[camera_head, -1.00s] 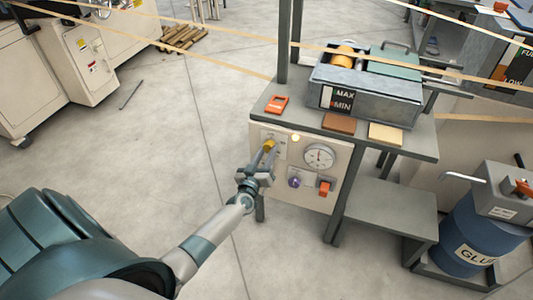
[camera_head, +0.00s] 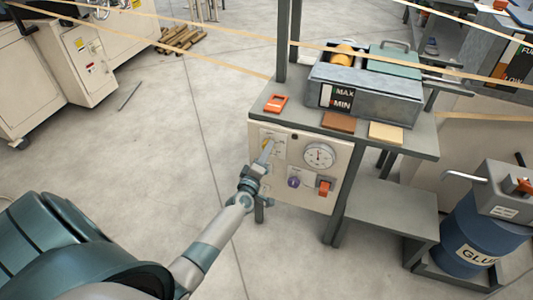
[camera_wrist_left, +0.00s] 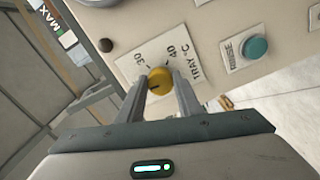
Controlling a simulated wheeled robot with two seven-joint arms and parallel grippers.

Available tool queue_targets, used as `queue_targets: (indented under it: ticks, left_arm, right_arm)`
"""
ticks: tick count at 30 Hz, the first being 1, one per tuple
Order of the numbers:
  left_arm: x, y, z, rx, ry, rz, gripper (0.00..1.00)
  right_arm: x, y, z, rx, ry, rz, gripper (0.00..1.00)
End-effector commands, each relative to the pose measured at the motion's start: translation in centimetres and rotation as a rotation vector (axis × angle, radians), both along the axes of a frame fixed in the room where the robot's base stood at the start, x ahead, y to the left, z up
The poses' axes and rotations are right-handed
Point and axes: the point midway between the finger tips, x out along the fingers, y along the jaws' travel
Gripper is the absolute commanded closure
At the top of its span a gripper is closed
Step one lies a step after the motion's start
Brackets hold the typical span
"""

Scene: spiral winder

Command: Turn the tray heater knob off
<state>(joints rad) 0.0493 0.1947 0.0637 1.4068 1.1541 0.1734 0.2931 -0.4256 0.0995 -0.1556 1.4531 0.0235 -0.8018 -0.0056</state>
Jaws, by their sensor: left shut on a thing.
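The yellow tray heater knob (camera_head: 265,143) is on the cream front panel (camera_head: 335,200) of the machine. It also shows in the left wrist view (camera_wrist_left: 160,80), on a white plate (camera_wrist_left: 131,68) marked "30", "40" and "TRAY °C". My left gripper (camera_head: 267,151) is at the panel, its fingers turned nearly edge-on to the head camera. In the left wrist view the fingers (camera_wrist_left: 161,88) are shut on the knob, one on each side. A small round lamp (camera_head: 295,136) above the plate is dark. My right gripper is not in view.
The panel also has a round gauge (camera_head: 319,156), a purple knob (camera_head: 293,182) and an orange switch (camera_head: 325,187). A metal tray (camera_head: 370,102) stands on the bench above.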

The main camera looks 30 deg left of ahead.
Motion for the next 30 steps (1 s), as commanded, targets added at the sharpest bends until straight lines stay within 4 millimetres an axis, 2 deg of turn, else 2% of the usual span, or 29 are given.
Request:
queue_targets:
  ticks: [5,19,20,22,30]
  left_arm:
    - [-0.05,0.00,-0.08,-0.056,-0.012,0.000,0.91]
    - [-0.05,-0.01,-0.07,-0.077,-0.017,0.001,0.91]
    - [-0.05,-0.01,-0.07,-0.077,-0.017,0.001,0.66]
    - [-0.05,-0.01,-0.06,-0.076,-0.016,0.001,0.50]
    - [-0.03,-0.02,0.00,-0.075,-0.017,0.000,0.50]
  right_arm:
    - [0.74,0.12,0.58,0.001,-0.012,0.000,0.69]
    - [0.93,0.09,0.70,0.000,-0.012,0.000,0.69]
    - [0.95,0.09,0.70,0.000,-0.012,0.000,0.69]
    - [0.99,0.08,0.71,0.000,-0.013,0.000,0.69]
    - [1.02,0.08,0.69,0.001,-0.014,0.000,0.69]
